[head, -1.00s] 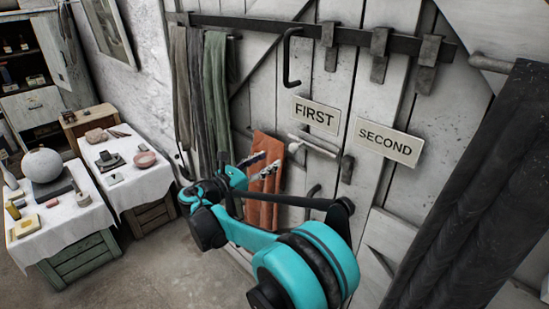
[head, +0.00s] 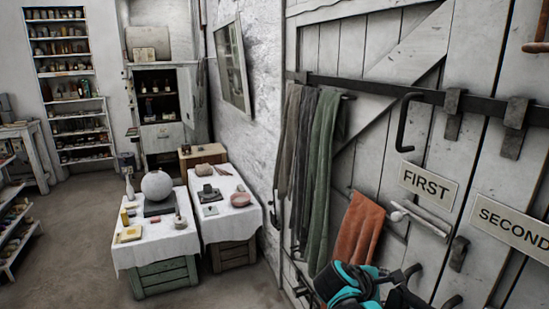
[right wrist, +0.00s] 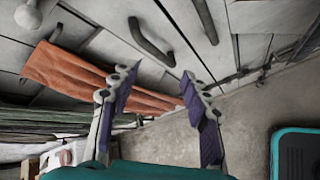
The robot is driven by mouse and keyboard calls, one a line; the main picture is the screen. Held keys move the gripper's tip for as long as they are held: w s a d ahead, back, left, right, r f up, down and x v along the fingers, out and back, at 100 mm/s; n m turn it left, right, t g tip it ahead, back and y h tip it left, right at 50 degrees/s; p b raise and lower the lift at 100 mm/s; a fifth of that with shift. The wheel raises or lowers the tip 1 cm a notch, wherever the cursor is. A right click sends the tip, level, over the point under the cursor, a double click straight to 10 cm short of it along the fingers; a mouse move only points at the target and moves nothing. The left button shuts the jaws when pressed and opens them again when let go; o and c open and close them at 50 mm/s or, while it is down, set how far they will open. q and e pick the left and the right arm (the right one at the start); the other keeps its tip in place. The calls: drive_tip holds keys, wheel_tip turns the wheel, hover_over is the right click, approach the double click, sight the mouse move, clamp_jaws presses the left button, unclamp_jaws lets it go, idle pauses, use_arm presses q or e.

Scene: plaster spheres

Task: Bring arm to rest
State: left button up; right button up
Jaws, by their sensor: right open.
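My right gripper (right wrist: 160,76) shows in the right wrist view with its two fingers spread apart and nothing between them. The orange cloth (right wrist: 75,75) lies behind its left finger in that view; I cannot tell how far away it is. In the head view my teal and black right arm shows only at the bottom edge, just below the hanging orange cloth (head: 360,228); its fingers are not clear there. My left gripper is not in view.
A white plank door with FIRST (head: 428,186) and SECOND (head: 512,224) signs, hooks and handles stands close on the right. Two white-draped tables (head: 150,245) stand left, one bearing a plaster sphere (head: 157,185).

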drive_tip(key=s+a+f+m+y+b, duration=0.1)
drive_tip(key=s+a+f+m+y, duration=0.3)
drive_tip(key=s+a+f+m, duration=0.1)
drive_tip(key=s+a+f+m+t+y+b, duration=0.1)
drive_tip(key=s+a+f+m+y+b, duration=0.1)
drive_tip(key=s+a+f+m+y, duration=0.3)
drive_tip(key=s+f+m, duration=0.3)
drive_tip(key=s+m, duration=0.1)
drive_tip(key=s, duration=0.3)
drive_tip(key=shift+a, duration=0.3)
